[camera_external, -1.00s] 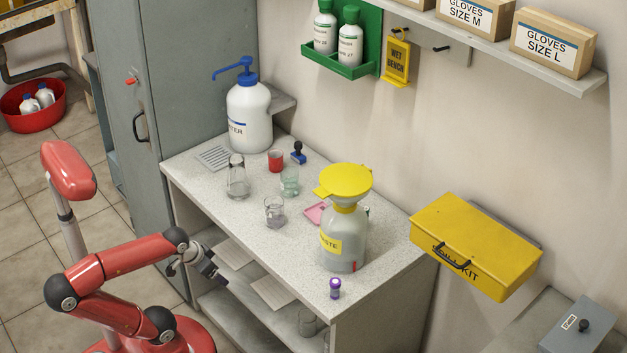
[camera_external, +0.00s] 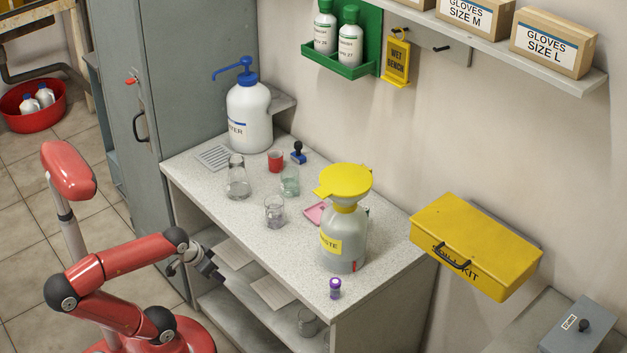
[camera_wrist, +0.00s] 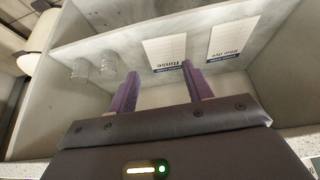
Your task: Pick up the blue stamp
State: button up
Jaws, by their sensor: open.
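The blue stamp (camera_external: 298,153) has a dark knob handle and stands upright at the back of the bench top, right of the red cup (camera_external: 275,160). It is out of the wrist view. My gripper (camera_external: 219,277) is in front of the bench at the height of the open shelves, below the top and well away from the stamp. In the wrist view my gripper (camera_wrist: 158,92) shows two purple fingers spread apart with nothing between them, facing the shelf.
Around the stamp stand a water bottle (camera_external: 249,118), a flask (camera_external: 237,180), beakers (camera_external: 274,210) and a yellow-topped waste bottle (camera_external: 342,245). A purple-topped stamp (camera_external: 335,288) stands near the front right. The shelf holds paper sheets (camera_wrist: 165,53) and glasses (camera_wrist: 80,69).

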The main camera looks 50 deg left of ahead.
jog(key=w+a+r+m+t+y+p, duration=0.1)
jog(key=w+a+r+y, duration=0.2)
jog(key=a+r, duration=0.45)
jog(key=w+a+r+t+y, duration=0.25)
jog(key=a+r, duration=0.25)
jog(key=a, duration=0.5)
jog(key=w+a+r+m+y+p, duration=0.1)
jog(key=w+a+r+y, duration=0.1)
jog(key=a+r+y, duration=0.5)
notch_tip(320, 180, up, 3)
jog(key=n+g+h+p, duration=0.3)
jog(key=n+g+h, duration=0.1)
jog(key=n+h, duration=0.5)
send_over(297, 144)
jog(key=s+d, duration=0.2)
jog(key=s, duration=0.1)
jog(key=shift+w+d+f, duration=0.2)
jog(key=shift+w+f, duration=0.15)
jog(key=x, duration=0.4)
jog(key=b+x, duration=0.1)
jog(key=x, duration=0.2)
jog(key=shift+a, duration=0.4)
jog(key=c, duration=1)
